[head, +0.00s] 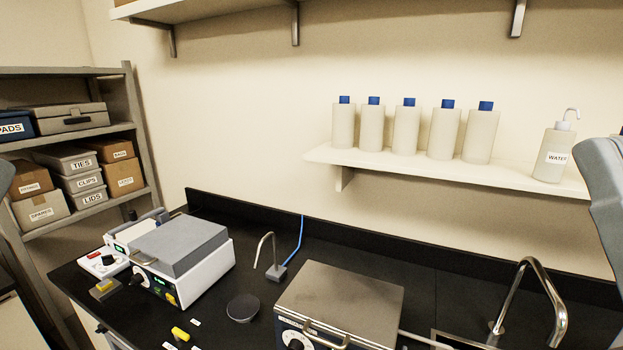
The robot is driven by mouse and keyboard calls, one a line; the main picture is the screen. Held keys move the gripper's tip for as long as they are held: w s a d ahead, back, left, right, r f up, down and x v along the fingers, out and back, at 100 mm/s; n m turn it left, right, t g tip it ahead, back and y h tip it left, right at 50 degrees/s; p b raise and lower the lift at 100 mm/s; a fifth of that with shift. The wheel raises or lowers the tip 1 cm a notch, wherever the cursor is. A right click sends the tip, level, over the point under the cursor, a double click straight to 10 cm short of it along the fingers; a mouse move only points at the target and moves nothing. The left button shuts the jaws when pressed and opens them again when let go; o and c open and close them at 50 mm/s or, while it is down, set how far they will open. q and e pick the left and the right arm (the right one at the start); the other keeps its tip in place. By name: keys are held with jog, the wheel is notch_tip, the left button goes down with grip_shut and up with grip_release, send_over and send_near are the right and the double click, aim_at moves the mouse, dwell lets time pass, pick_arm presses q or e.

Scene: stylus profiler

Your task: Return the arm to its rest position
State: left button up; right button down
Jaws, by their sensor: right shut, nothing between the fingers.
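A grey-blue link of my right arm (606,195) shows at the right edge in the head view, in front of the wall shelf. Its fingers are not visible in the frame. A sliver of grey at the left edge may be my left arm; no left fingers show. On the black bench stands a white instrument (205,273) with a grey top and a front panel with a lit display, a knob and a yellow mark. A thin curved metal rod (262,248) rises from a small grey base behind a round dark disc (242,308). I cannot tell which part is the task's arm.
A metal-topped box (340,295) with a dial and front handle stands at the front centre. A bent metal tap (545,290) rises at the right. Bottles (407,130) line a wall shelf. Labelled boxes (80,165) fill a rack at left. Small yellow pieces (180,334) lie near the bench front.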

notch_tip(320, 180, up, 31)
jog(key=w+p, duration=0.1)
jog(key=p, duration=3)
jog(key=shift+a+m+g+y, duration=0.15)
jog(key=shift+m+g+y, duration=0.15)
jog(key=shift+m, duration=0.1)
jog(key=shift+f, duration=0.1)
